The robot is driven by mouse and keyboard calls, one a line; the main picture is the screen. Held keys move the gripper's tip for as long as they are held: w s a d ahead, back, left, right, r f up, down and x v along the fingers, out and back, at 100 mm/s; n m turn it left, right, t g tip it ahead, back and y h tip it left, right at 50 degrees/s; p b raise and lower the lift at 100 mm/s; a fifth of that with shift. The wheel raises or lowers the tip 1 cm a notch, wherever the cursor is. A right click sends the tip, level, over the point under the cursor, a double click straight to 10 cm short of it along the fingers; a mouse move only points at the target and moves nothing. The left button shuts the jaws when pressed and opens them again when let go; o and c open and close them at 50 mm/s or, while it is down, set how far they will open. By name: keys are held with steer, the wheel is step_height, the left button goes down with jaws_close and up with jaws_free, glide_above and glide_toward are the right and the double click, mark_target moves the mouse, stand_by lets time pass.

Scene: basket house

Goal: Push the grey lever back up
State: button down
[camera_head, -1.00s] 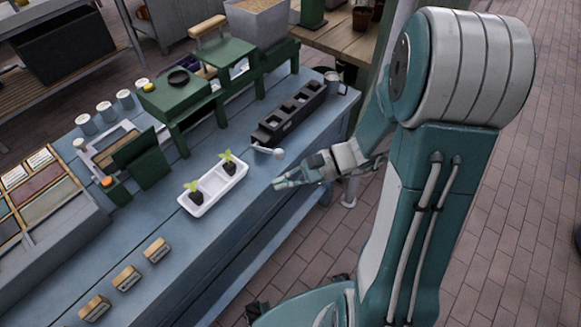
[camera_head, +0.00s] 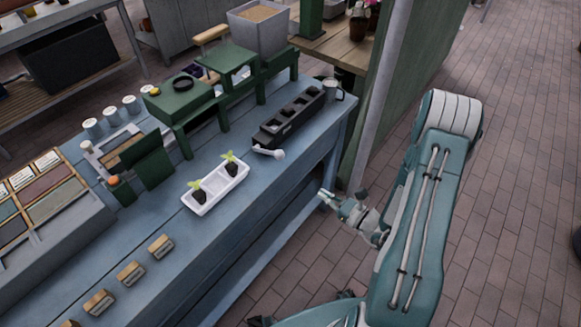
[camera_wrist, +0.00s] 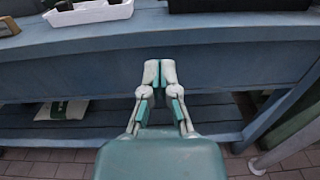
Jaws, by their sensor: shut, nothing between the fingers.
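The grey lever (camera_head: 268,152) sticks out from the front end of a black tray block (camera_head: 290,117) on the blue bench, with a pale round knob at its tip. It lies low, close to the bench top. My gripper (camera_head: 327,199) is off the bench's front edge, to the right of the lever and lower than the bench top. In the wrist view my gripper (camera_wrist: 160,66) is shut and empty, facing the bench's front board. The lever is not in the wrist view; only the bottom of the black block (camera_wrist: 240,5) shows at the top edge.
A white tray (camera_head: 216,188) with two seedlings stands left of the lever. A metal mug (camera_head: 333,88) is beyond the block. Green stands (camera_head: 185,103) line the back. A grey post (camera_head: 372,125) rises right of the bench. The floor in front is clear.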

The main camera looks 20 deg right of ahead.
steer(key=shift+w+a, duration=0.1)
glide_toward(273, 155)
steer(key=w+a+f, duration=0.1)
steer(key=w+a, duration=0.1)
steer(key=w, duration=0.1)
steer(key=shift+w+a+r, duration=0.1)
steer(key=shift+w+r, duration=0.2)
steer(key=shift+w, duration=0.05)
stand_by(0.3)
